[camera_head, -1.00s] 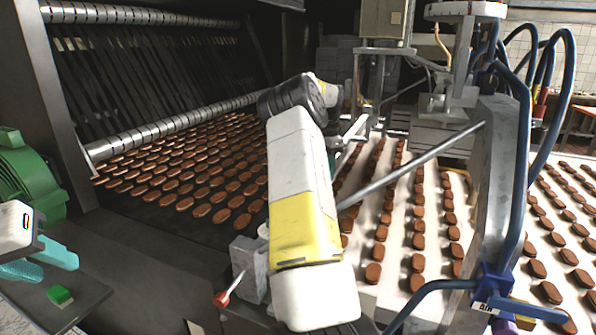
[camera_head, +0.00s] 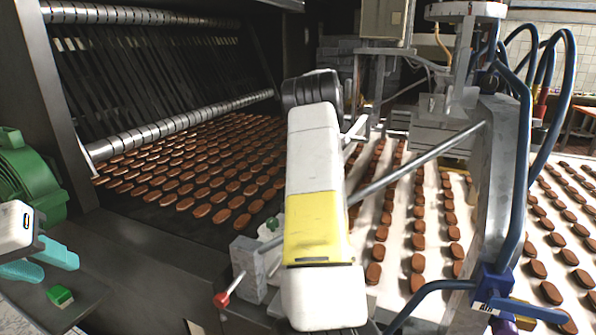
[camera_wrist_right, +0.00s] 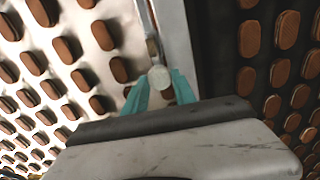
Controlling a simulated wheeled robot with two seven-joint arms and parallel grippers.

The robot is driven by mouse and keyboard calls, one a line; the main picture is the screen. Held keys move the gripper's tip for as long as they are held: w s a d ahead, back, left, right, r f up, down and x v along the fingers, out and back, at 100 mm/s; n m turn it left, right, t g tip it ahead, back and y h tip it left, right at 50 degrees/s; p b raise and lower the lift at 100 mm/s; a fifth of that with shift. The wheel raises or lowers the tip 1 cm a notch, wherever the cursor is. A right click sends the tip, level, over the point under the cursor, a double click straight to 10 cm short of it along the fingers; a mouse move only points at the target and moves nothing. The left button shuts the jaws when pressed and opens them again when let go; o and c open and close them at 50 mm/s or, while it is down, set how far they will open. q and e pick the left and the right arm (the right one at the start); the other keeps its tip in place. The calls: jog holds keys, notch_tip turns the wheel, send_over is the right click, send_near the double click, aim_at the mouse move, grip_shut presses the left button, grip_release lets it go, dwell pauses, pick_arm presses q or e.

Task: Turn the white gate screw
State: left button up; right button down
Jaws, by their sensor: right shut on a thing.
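The white gate screw (camera_wrist_right: 159,77) shows in the right wrist view as a small pale round knob at the end of a metal bar. My right gripper (camera_wrist_right: 160,88) has its teal fingers on either side of the knob and is shut on it. In the head view, my right forearm and wrist hide this gripper and the screw. My left gripper (camera_head: 48,262) is at the lower left of the head view, fingers apart and empty, well away from the screw.
Rows of brown biscuits lie on the dark belt (camera_head: 130,200) and the white belt (camera_head: 400,285). A grey post (camera_head: 490,190) with blue hoses and a slanted rod stand at right. A red-tipped lever (camera_head: 222,299) and a small green button (camera_head: 60,296) are lower left.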

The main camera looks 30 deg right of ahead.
dwell(0.5)
jog(key=c, duration=1)
grip_release()
jog(key=shift+r, duration=0.1)
notch_tip(320, 180, up, 7)
jog(key=shift+r, duration=0.3)
